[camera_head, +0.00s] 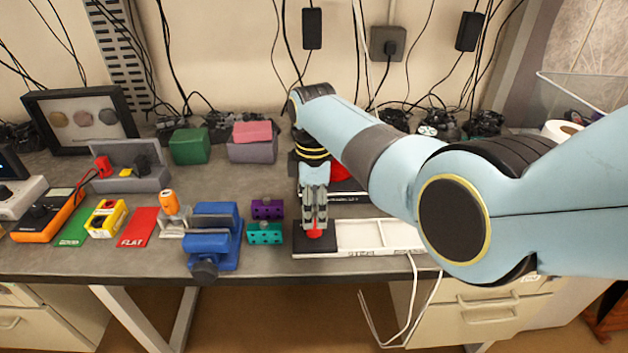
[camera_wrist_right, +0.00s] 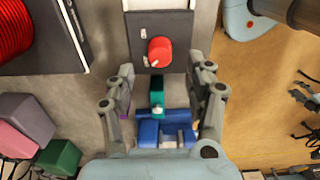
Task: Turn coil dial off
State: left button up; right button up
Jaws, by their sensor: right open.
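The coil dial (camera_head: 315,234) is a round red knob on a dark panel at the table's front edge. In the right wrist view the dial (camera_wrist_right: 160,50) has a pale pointer mark at its lower left. My right gripper (camera_head: 314,217) points down over the dial, its fingers close above it. In the right wrist view my right gripper (camera_wrist_right: 161,72) is open, with nothing between its fingers. The dial lies just beyond the fingertips, and I see no clear contact. The red coil (camera_wrist_right: 18,28) shows at the upper left there. My left gripper is out of view.
A white tray (camera_head: 372,235) adjoins the dial panel on the right. A teal block (camera_head: 265,233), a purple block (camera_head: 267,209) and a blue vise (camera_head: 213,237) stand to its left. A white cable (camera_head: 412,290) hangs off the front edge.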

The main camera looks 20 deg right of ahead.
aim_at(314, 223)
notch_tip(314, 223, up, 7)
jog(key=shift+r, duration=0.15)
dwell(0.4)
